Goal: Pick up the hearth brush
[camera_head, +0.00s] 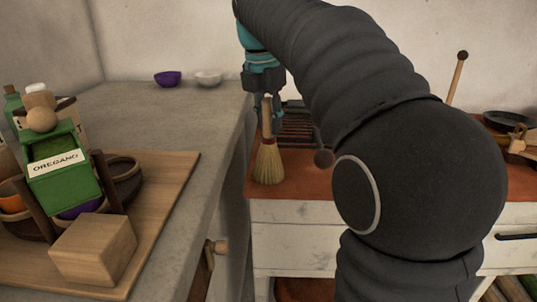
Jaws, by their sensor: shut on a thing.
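The hearth brush (268,163) is upright at the left end of the red-brown hearth top, with pale straw bristles below and a light wooden handle above. My gripper (267,105) points down from above and is shut on the upper part of the brush handle. The bristles reach down to the hearth top or very close to it; I cannot tell whether they touch. My dark arm hides part of the hearth to the right of the brush.
A grey counter (190,125) stands left of the brush, holding a purple bowl (168,78), a white bowl (208,78) and a wooden board (165,190) with a green oregano box (62,175). A dark grate (300,128) lies behind the brush. A pan (508,118) sits far right.

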